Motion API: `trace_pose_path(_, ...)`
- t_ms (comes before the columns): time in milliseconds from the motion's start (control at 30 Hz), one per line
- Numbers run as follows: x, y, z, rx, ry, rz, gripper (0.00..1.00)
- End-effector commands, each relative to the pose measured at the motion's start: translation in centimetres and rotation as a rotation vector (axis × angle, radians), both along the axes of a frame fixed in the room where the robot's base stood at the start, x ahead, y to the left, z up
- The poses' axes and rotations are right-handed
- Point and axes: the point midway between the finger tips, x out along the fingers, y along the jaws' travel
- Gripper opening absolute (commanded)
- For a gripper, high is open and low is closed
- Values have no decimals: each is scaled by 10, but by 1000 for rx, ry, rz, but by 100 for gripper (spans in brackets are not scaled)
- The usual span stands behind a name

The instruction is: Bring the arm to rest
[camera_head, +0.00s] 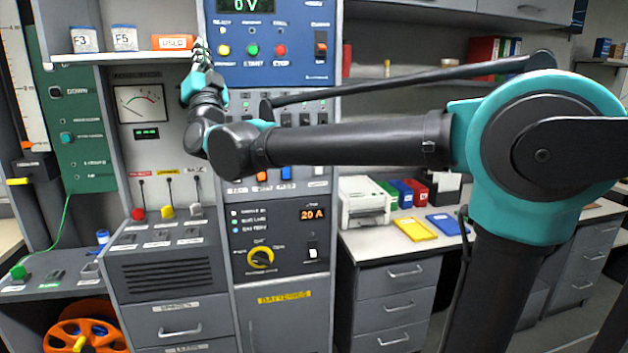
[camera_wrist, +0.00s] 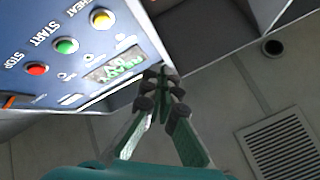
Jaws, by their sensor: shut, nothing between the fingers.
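My gripper (camera_wrist: 162,78) is shut and empty in the wrist view, its dark fingertips together beside the blue panel's display. In the head view my gripper (camera_head: 199,44) is small, at the end of my outstretched arm, in front of the left edge of the blue panel (camera_head: 270,68). The arm reaches across the picture from right to left. I cannot tell from these views whether the fingertips touch the panel.
A shelf (camera_head: 130,57) with small labelled boxes and an orange box (camera_head: 172,42) is close to my gripper. Levers (camera_head: 168,211) stand below on the console. A counter (camera_head: 400,235) with a white printer (camera_head: 364,203) is behind my arm.

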Motion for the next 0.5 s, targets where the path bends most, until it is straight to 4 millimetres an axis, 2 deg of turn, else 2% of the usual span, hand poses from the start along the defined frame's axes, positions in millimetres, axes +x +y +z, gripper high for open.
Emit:
trace_pose_path(333, 23, -12, -33, -107, 52, 5, 0)
trace_pose_path(500, 39, -23, -63, -198, 102, 8, 0)
